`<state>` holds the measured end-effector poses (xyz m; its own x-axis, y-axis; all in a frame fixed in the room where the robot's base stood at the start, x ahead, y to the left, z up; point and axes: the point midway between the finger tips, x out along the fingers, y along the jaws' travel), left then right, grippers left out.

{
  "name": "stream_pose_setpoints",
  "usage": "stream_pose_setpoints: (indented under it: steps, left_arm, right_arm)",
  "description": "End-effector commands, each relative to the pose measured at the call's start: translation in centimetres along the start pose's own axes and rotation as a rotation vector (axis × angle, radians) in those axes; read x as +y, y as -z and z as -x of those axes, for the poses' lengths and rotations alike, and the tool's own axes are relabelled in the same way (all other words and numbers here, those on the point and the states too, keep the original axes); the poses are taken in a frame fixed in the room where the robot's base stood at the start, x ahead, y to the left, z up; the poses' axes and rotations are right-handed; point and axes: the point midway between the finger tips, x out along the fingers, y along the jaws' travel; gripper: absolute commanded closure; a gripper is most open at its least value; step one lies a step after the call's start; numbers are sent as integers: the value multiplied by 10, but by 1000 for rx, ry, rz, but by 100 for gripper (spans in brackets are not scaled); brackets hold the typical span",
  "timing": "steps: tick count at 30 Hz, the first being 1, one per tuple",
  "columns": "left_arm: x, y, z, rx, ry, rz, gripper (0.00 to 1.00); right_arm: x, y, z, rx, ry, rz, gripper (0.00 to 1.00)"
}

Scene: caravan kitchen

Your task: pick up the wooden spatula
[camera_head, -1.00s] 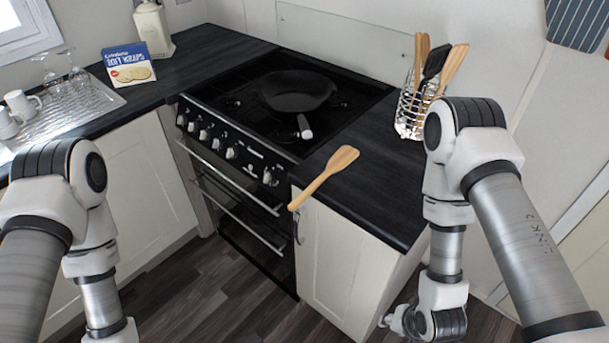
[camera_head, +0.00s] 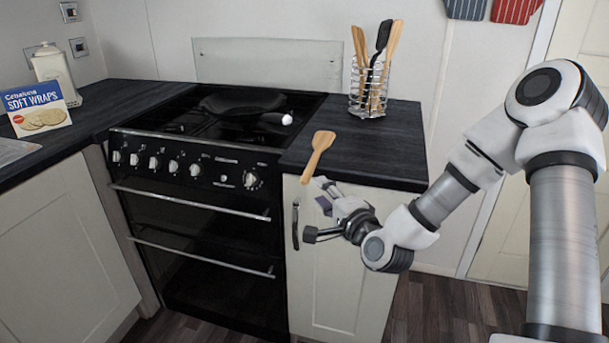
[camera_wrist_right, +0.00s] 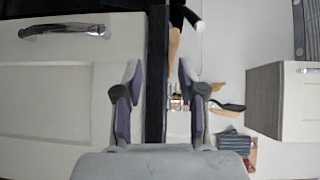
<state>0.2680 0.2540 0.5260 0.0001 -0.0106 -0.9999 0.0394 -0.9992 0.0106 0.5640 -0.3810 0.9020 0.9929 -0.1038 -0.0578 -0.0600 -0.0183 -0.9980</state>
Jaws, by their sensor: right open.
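The wooden spatula (camera_head: 319,148) lies on the dark right worktop, its handle sticking out past the front edge. In the right wrist view, part of the spatula (camera_wrist_right: 174,42) shows ahead of the fingers. My right gripper (camera_head: 321,208) is in front of the white cupboard door, just below the handle end and apart from it. In the right wrist view, the two fingers of my right gripper (camera_wrist_right: 160,80) are spread with nothing between them touching. My left gripper is out of view.
The dark worktop (camera_head: 370,158) edge is just above my right gripper. A wire utensil holder (camera_head: 356,100) stands behind the spatula. A black pan (camera_head: 240,102) sits on the hob to the left. A metal cupboard handle (camera_head: 295,225) is left of the gripper.

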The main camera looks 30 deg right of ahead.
Motion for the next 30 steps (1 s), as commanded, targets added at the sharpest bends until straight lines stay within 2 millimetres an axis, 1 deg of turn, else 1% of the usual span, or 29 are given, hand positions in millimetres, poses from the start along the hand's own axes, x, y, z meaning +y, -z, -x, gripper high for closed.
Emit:
stream_pose_setpoints:
  steps: [1,3,5,11,16,19,21,26,27,30]
  left_arm:
    - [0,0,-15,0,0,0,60]
    - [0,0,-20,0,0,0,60]
    - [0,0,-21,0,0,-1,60]
    - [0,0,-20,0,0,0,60]
    - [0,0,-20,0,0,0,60]
    - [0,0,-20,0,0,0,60]
    - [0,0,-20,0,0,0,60]
    - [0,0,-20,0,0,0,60]
    - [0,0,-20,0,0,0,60]
    - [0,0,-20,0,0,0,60]
  right_arm:
    - [3,3,-1,7,25,-15,60]
    - [-3,4,-1,10,49,-22,60]
    - [-8,5,-4,10,60,-22,60]
    - [-13,4,-30,9,61,-17,60]
    - [-19,1,-59,8,60,-15,60]
    - [-19,2,-74,9,59,-18,60]
    - [-19,2,-79,9,59,-20,60]
    - [-19,2,-79,9,59,-21,60]
    - [-19,2,-79,9,59,-21,67]
    - [-19,2,-79,9,59,-21,100]
